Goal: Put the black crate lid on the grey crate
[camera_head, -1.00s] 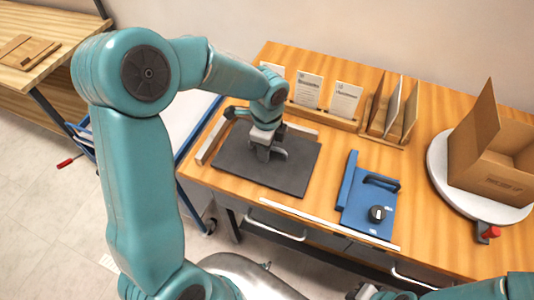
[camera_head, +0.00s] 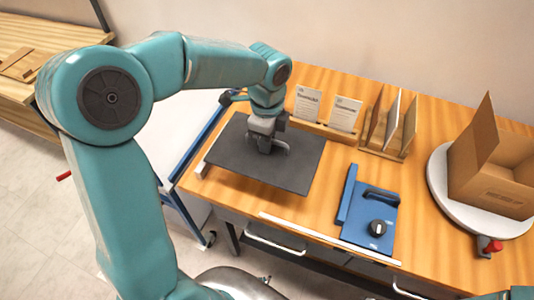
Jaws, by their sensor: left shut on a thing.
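The black crate lid (camera_head: 225,151) is a flat dark panel over the left part of the wooden table. My left gripper (camera_head: 265,148) is above its middle and shut on it, probably at a handle there, though the jaws partly hide the grip. The lid looks roughly level and seems slightly above the tabletop. I see no grey crate in this view. My right gripper is out of view; only a bit of my arm shows at the bottom right corner.
A blue panel with a black handle and knob (camera_head: 370,209) lies right of the lid. Behind are a wooden card holder (camera_head: 320,128) and upright dividers (camera_head: 388,145). A cardboard box (camera_head: 490,175) stands on a white turntable (camera_head: 437,185). A blue-railed frame (camera_head: 197,140) is left of the table.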

